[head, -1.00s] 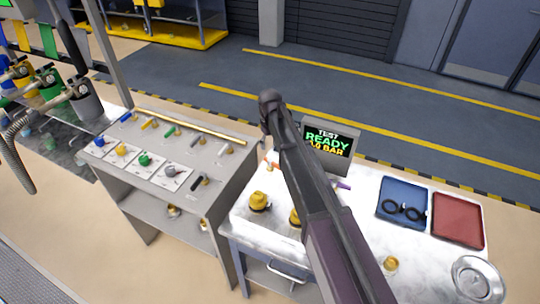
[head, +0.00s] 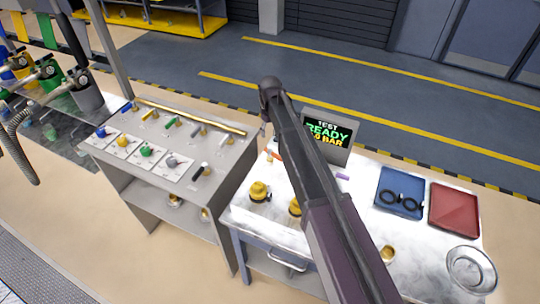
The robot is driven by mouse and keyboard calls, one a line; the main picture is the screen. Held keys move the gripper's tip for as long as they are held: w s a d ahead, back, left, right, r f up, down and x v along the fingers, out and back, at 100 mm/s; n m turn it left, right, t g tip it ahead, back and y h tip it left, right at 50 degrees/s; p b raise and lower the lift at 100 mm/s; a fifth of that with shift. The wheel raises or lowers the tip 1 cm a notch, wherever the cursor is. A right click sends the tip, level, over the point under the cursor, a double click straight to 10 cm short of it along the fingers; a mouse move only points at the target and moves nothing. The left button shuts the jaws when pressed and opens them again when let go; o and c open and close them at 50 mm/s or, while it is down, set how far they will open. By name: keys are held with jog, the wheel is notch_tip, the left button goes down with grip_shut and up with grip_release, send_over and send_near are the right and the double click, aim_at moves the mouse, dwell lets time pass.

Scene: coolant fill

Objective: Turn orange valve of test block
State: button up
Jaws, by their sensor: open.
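A small orange piece (head: 275,156), which looks like the orange valve's handle, shows at the back left of the white-topped bench, just left of my arm. The rest of that valve and most of the test block are hidden behind my arm. A purple handle (head: 342,177) shows right of the arm. A test display (head: 327,134) behind them reads TEST READY, with a BAR figure partly covered. My arm crosses the bench from the lower right to a joint near the top middle. My gripper is hidden behind it, so I cannot see its fingers or any contact.
Brass fittings (head: 258,192) stand on the bench. A blue tray (head: 399,206) with black rings, a red tray (head: 453,208) and a round metal dish (head: 470,268) sit at right. A grey stand (head: 190,135) with coloured valves is at left. Open floor lies behind.

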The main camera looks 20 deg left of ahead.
aim_at(270, 150)
jog(key=shift+f+b, duration=6.4)
jog(key=shift+f, duration=0.15)
grip_shut()
